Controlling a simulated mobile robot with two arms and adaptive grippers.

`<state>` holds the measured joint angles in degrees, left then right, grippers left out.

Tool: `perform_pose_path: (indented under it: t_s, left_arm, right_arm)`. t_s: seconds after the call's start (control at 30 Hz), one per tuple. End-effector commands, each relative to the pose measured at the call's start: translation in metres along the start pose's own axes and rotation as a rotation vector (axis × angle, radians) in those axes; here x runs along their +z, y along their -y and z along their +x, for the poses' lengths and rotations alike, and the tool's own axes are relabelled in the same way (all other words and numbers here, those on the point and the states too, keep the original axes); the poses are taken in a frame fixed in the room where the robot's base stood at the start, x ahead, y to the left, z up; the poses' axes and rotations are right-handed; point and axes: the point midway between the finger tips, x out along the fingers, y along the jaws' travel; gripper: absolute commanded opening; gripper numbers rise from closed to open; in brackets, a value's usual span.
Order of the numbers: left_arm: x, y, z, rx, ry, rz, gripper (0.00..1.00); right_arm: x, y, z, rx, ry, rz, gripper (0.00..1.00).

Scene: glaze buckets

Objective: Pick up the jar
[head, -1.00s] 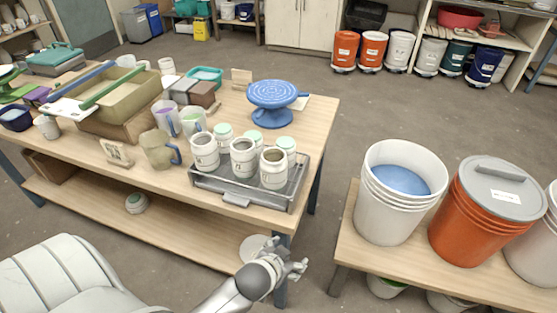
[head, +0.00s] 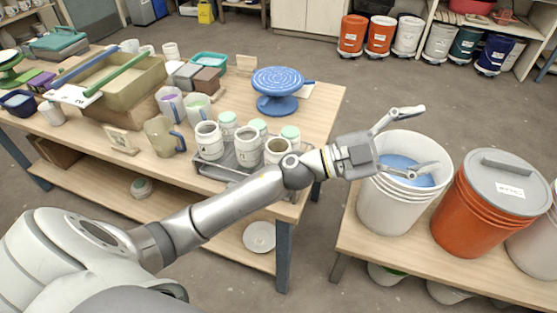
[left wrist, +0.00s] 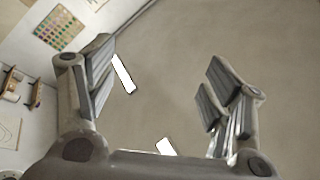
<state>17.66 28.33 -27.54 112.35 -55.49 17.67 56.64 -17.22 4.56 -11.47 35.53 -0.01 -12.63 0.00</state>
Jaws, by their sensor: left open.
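Several white jars stand in a grey tray (head: 215,170) on the wooden table. The front row has a left jar (head: 208,141), a middle jar (head: 246,147) and a right jar (head: 276,151), all without lids. Behind them are jars with pale green lids (head: 290,132). I cannot tell which one is the task's jar. My left gripper (head: 428,138) is open and empty, in front of and above the white bucket, right of the jars. My forearm partly hides the tray. The left wrist view shows the spread fingers (left wrist: 160,62) with no jar between them. My right gripper is not in view.
A white bucket (head: 382,208) with blue contents and an orange bucket (head: 470,210) with a grey lid stand on the right bench. A blue turntable (head: 277,90) stands behind the jars. Mugs (head: 170,103) and a large box (head: 130,95) crowd the left.

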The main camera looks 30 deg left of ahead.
Motion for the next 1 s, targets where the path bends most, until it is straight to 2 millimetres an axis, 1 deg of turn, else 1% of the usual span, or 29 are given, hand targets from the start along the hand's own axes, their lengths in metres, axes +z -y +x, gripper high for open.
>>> perform_pose_path:
  t_s: [0.03, 0.07, 0.1, 0.17, 0.2, 0.27, 0.37, 0.4, 0.47, 0.5, 0.57, 0.6, 0.63, 0.67, 0.7, 0.8, 0.9, 1.0]
  left_arm:
    - [-0.005, -0.01, 0.005, 0.114, -0.03, 0.041, 0.75]
    - [-0.006, -0.018, 0.006, 0.184, -0.043, 0.059, 0.75]
    - [-0.006, -0.028, 0.006, 0.28, -0.05, 0.081, 0.75]
    - [-0.001, -0.042, 0.001, 0.425, -0.041, 0.111, 0.75]
    - [0.004, -0.049, -0.005, 0.521, -0.023, 0.131, 0.75]
    - [0.017, -0.057, -0.017, 0.664, 0.026, 0.156, 0.75]
    - [0.044, -0.058, -0.046, 0.886, 0.157, 0.186, 0.75]
    - [0.057, -0.054, -0.061, 0.968, 0.229, 0.196, 0.75]
    - [0.074, -0.042, -0.085, 1.08, 0.353, 0.203, 0.75]
    - [0.085, -0.031, -0.102, 1.146, 0.445, 0.204, 0.75]
    - [0.099, -0.009, -0.13, 1.229, 0.599, 0.2, 0.75]
    - [0.106, 0.007, -0.148, 1.273, 0.707, 0.194, 0.75]
    - [0.11, 0.02, -0.162, 1.299, 0.786, 0.187, 0.75]
    - [0.113, 0.032, -0.174, 1.32, 0.863, 0.179, 0.75]
    - [0.115, 0.049, -0.191, 1.34, 0.963, 0.165, 0.75]
    - [0.114, 0.083, -0.224, 1.364, 1.169, 0.129, 0.75]
    - [0.11, 0.103, -0.244, 1.368, 1.301, 0.102, 0.75]
    - [0.109, 0.111, -0.254, 1.368, 1.36, 0.086, 0.75]
  right_arm:
    - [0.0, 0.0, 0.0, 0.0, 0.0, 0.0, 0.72]
    - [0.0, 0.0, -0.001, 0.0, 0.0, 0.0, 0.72]
    - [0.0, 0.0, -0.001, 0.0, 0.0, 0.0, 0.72]
    - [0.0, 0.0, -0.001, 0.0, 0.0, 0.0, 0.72]
    - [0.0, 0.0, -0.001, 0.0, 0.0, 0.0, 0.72]
    - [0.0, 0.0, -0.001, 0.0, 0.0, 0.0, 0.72]
    - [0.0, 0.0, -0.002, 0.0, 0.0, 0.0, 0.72]
    - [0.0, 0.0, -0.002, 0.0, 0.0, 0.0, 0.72]
    - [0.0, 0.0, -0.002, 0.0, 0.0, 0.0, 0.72]
    - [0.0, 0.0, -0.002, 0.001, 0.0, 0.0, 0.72]
    - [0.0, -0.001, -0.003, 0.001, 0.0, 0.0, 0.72]
    - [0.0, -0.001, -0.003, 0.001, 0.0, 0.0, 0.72]
    - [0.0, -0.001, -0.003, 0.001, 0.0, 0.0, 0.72]
    - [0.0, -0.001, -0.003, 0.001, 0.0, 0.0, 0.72]
    - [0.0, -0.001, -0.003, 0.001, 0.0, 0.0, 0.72]
    - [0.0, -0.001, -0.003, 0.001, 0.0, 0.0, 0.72]
    - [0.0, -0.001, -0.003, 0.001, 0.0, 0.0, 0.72]
    - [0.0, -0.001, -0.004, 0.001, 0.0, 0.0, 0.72]
